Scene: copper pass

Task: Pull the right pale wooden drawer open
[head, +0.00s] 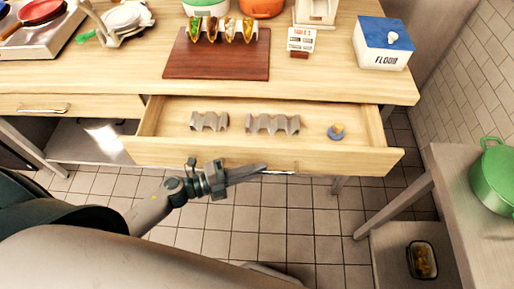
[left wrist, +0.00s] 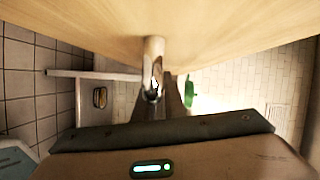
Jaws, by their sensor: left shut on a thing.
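The right pale wooden drawer (head: 345,162) stands well out from the counter, its inside showing. In the left wrist view the handle (left wrist: 153,52) runs close below the pale drawer front (left wrist: 80,18). The fingers hide part of the handle. My right gripper is not in view.
The left drawer (head: 75,104) is closed. On the counter are a brown board (head: 215,68) with filled tacos and a flour box (head: 384,44). A side table with a green pot (head: 495,178) stands at right. Tiled floor (head: 290,225) is clear before the drawer.

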